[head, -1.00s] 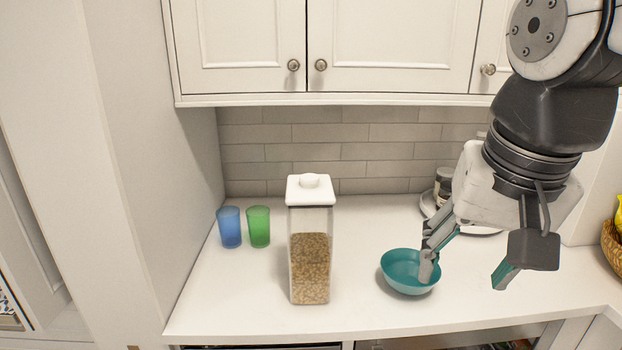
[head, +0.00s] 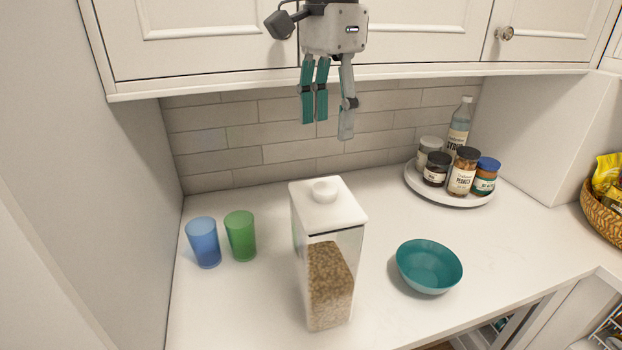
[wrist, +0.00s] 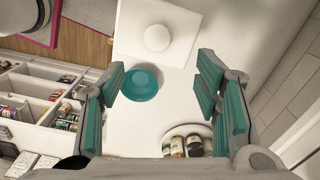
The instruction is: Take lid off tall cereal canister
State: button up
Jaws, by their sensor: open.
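The tall clear cereal canister (head: 330,275) stands upright on the white counter, partly filled with cereal. Its white square lid (head: 327,204) with a round knob (head: 324,190) is on top. My gripper (head: 327,128) is open and empty, pointing down above the lid and apart from it. In the wrist view the lid (wrist: 182,40) and its knob (wrist: 157,37) show at the top middle, beyond the open fingers (wrist: 165,95).
A teal bowl (head: 429,265) is right of the canister. Blue (head: 204,243) and green (head: 240,236) cups stand left. A round tray (head: 425,192) holds jars and a bottle. A wicker basket (head: 601,212) is far right. Upper cabinets (head: 210,40) overhang the back.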

send_over(327, 186)
notch_tip(327, 186, down, 6)
jog(key=shift+w+r, duration=0.1)
jog(key=shift+w, duration=0.05)
jog(key=f, duration=0.2)
jog(key=f+p, duration=0.1)
jog(key=f, duration=0.1)
jog(key=shift+s, duration=0.3)
jog(key=shift+f, duration=0.65)
jog(key=shift+w, duration=0.1)
jog(key=c, duration=1.1)
